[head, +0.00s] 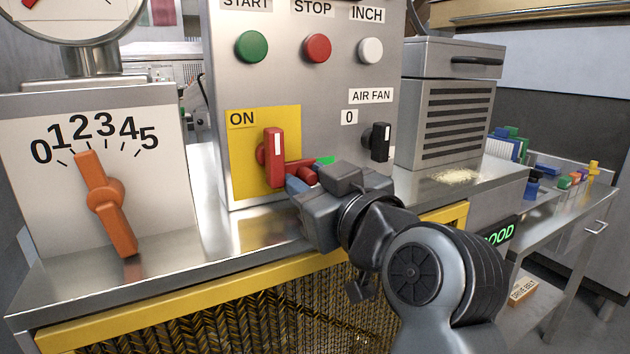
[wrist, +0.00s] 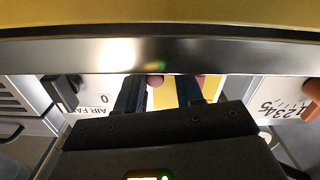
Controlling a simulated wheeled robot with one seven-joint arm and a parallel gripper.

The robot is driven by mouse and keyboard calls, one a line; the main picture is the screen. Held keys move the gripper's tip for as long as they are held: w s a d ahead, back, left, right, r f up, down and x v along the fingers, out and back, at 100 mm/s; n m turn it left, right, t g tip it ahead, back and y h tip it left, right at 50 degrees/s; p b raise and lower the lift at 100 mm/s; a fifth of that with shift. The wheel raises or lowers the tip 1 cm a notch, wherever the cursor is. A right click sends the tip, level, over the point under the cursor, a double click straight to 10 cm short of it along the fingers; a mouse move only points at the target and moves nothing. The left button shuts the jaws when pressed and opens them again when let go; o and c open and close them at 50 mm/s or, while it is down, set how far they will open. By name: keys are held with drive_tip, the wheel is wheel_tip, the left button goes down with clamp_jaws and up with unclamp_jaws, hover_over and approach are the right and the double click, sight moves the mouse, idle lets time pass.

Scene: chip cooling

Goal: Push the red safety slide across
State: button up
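A red switch handle (head: 274,157) stands upright on the yellow panel (head: 238,155) marked ON. A red bar (head: 297,163), which looks like the safety slide, runs rightward from it, with a green patch (head: 325,160) at its right end. My gripper (head: 298,184) is at the panel, just below and right of the handle, and its body hides part of the bar. In the wrist view, which is upside down, my gripper's two dark fingers (wrist: 160,97) stand apart with yellow panel between them. A small red part (wrist: 155,79) shows near their tips. I cannot tell whether a finger touches the bar.
A black air fan knob (head: 380,142) is right of my gripper. Green (head: 251,46), red (head: 317,48) and white (head: 370,50) buttons sit above. An orange dial (head: 104,200) stands left. The steel ledge (head: 215,245) below is clear.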

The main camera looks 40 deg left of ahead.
drive_tip(key=shift+o, duration=0.5)
